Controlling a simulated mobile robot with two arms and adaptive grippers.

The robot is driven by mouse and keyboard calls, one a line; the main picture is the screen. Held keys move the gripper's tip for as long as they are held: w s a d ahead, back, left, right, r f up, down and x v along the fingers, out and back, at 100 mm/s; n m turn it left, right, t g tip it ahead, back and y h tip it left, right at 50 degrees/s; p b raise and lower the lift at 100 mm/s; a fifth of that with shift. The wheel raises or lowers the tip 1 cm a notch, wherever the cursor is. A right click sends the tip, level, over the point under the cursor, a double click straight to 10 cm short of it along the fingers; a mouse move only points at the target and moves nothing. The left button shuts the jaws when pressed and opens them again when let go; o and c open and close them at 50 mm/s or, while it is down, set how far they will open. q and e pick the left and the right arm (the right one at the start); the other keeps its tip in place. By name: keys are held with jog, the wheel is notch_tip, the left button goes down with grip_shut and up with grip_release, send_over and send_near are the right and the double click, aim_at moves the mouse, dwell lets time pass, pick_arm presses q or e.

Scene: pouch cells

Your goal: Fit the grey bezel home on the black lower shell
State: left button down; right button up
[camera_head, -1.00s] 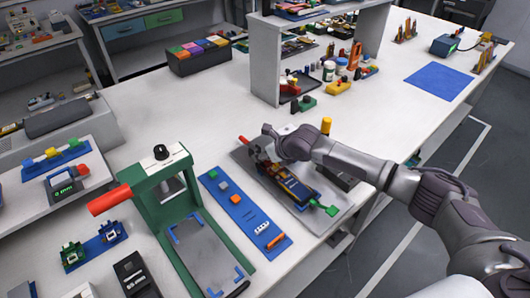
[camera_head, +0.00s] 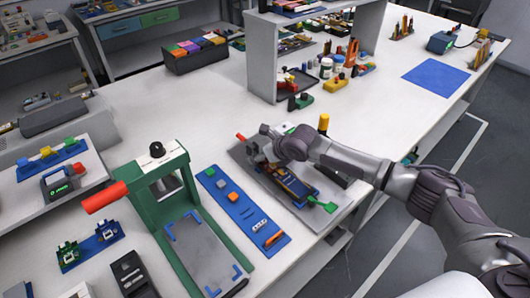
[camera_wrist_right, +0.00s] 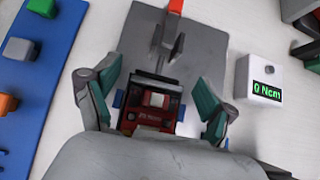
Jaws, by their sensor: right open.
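My right gripper (camera_head: 257,153) is over the far end of a grey fixture plate (camera_head: 333,204) in the head view. In the wrist view my right gripper (camera_wrist_right: 154,103) is open, its green-padded fingers apart on either side of a red and black block (camera_wrist_right: 152,112); I see no contact. A long dark piece (camera_head: 292,187) lies on the plate beside the gripper and may be the black lower shell. I cannot make out the grey bezel for certain; the gripper hides part of the fixture. My left gripper is not in view.
A red-handled clamp (camera_wrist_right: 174,20) stands on the plate. A white torque display (camera_wrist_right: 260,80) is to its right. A blue strip (camera_head: 240,208) with small parts and a green press (camera_head: 150,205) stand left of the plate. A grey shelf unit (camera_head: 263,60) rises behind.

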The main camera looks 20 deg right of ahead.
jog(key=v, duration=1.2)
jog(key=shift+a+f, duration=0.1)
jog(key=shift+s, duration=0.1)
